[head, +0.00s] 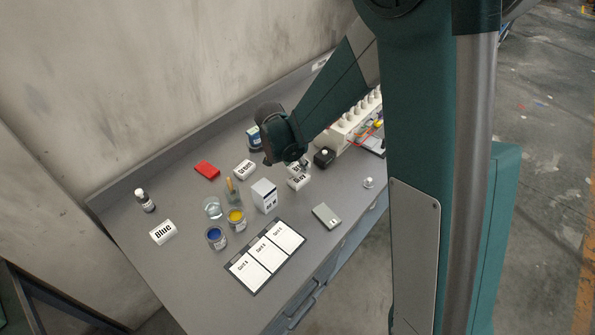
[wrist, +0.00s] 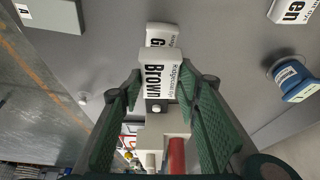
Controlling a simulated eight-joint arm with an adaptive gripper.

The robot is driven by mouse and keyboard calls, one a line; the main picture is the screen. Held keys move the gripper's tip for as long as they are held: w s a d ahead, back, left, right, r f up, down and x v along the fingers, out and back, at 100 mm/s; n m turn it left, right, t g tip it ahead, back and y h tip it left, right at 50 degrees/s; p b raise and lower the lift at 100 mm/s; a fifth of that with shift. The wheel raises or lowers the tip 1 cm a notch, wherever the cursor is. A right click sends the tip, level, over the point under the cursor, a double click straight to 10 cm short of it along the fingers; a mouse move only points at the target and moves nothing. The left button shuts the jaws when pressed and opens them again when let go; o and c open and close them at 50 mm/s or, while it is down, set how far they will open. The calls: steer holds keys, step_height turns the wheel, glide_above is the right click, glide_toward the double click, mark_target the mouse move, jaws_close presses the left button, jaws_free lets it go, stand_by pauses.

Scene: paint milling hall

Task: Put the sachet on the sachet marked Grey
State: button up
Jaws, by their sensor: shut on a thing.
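My gripper (head: 301,163) is shut on a white sachet marked Brown (wrist: 160,78), held between the fingertips (wrist: 160,92) in the wrist view. Just beyond it, partly hidden behind it, is another white sachet with a label starting with G (wrist: 161,36), which looks like the Grey one. In the head view the held sachet (head: 294,168) and the likely Grey sachet (head: 299,183) overlap below my gripper, lettering hard to read. I cannot tell whether the two touch.
A white box (head: 264,196) stands in front.

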mark_target(297, 170)
steer(key=shift+f, duration=0.15)
steer(key=shift+f, duration=1.95)
steer(key=shift+f, duration=0.1)
steer(key=o, duration=0.9)
steer(key=shift+b, duration=0.3)
steer(key=shift+p+v, duration=0.5)
steer(key=shift+v, duration=5.6)
